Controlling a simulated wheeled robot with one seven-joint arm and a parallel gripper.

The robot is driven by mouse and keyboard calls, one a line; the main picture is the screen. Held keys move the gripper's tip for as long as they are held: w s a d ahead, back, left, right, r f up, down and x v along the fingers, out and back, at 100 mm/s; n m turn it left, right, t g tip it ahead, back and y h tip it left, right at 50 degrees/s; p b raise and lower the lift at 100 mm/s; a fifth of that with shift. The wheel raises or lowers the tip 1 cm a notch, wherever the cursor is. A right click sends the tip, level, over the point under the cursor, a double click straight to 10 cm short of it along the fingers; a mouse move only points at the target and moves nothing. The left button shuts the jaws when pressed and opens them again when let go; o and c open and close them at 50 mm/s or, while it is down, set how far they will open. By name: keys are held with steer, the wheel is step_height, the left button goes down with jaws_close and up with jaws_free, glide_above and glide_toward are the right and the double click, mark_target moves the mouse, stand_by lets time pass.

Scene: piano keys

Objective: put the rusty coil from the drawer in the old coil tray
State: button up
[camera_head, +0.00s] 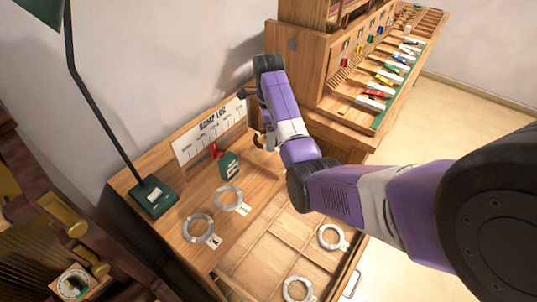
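My purple arm reaches in from the right and bends over the wooden desk. Its far end hides my gripper, whose fingers I cannot make out clearly. A small dark brown curved thing (259,141) shows beside the arm at the back of the desk; it may be the rusty coil, but it is mostly hidden. I cannot tell whether it is held. The open drawer (262,253) has wooden dividers and holds two pale grey rings with tags, one at the right (331,237) and one at the front (297,289). I cannot identify an old coil tray.
Two tagged grey rings (229,199) (198,228) lie on the desktop. A wooden keyboard cabinet (310,55) stands behind.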

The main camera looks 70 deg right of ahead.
mark_target(268, 155)
steer(key=shift+f, duration=3.5)
steer(key=shift+f, duration=0.15)
steer(key=o, duration=1.4)
steer(key=shift+r+p, duration=0.8)
steer(key=shift+r, duration=5.4)
